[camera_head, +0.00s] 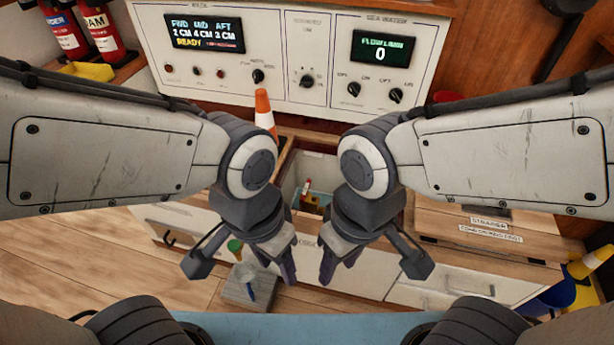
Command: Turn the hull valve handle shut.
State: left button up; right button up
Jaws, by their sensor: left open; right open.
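Between my two wrists is an open recess in the cabinet top. A small fitting with a red upright part and a yellow part (309,201) sits in it. It may be the hull valve and its handle, but it is small and partly hidden, so I cannot tell how the handle is turned. My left gripper (277,266) hangs open and empty below and left of the recess. My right gripper (339,264) hangs open and empty below and right of it. Neither touches the fitting.
The sea water panel (383,49) reads flow 0. The bilge panel (205,34) reads ready. A grey block (250,290) with a blue item is in front. A strainer lid (490,228) lies right.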

aim_at(304, 194)
jog(key=u, duration=0.5)
jog(key=k, duration=1.2)
jog(key=i, duration=0.35)
jog(key=z, duration=0.6)
jog(key=i, duration=1.25)
jog(key=u, duration=0.35)
